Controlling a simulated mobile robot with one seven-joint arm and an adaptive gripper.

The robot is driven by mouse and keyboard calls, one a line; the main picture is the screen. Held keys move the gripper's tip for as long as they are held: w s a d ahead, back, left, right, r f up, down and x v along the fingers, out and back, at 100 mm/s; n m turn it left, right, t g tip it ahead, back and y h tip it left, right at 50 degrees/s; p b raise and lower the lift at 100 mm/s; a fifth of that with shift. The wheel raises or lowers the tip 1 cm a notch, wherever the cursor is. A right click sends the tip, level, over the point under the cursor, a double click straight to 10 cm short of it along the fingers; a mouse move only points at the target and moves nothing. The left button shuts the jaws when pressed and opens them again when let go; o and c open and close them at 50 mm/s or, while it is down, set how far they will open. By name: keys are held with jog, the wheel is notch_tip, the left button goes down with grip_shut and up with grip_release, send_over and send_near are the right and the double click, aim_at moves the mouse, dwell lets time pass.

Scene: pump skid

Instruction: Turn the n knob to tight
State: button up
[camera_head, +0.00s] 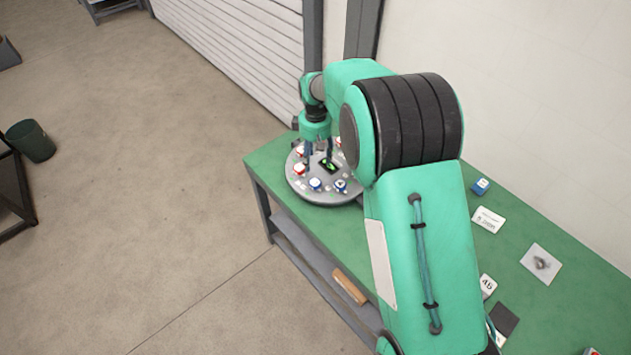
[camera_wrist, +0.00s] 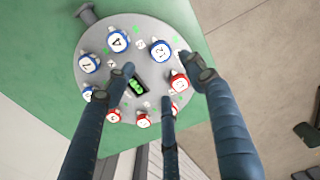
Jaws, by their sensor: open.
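A round grey panel (camera_head: 322,198) carries several blue and red knobs with white faces in a ring. It fills the upper middle of the wrist view (camera_wrist: 150,22). The knob marks are small and turned, so I cannot tell which is n. Blue knobs (camera_wrist: 161,49) and red knobs (camera_wrist: 179,84) show there. My gripper (camera_wrist: 158,76) is open and empty, its dark fingers spread over the panel. One red knob shows between two fingers; I cannot tell whether anything touches. In the head view my gripper (camera_head: 318,152) points down over the panel, partly hidden by my arm.
The panel sits at the far end of a green bench (camera_head: 560,305). A small display with green marks (camera_wrist: 138,87) is at its middle. A blue block (camera_head: 481,186), white cards (camera_head: 488,219) and a square plate (camera_head: 541,264) lie on the bench. A wall is behind.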

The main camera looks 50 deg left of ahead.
aim_at(316, 182)
notch_tip(316, 182, down, 13)
jog(key=shift+f, duration=0.15)
dwell(0.5)
jog(key=c, duration=1.1)
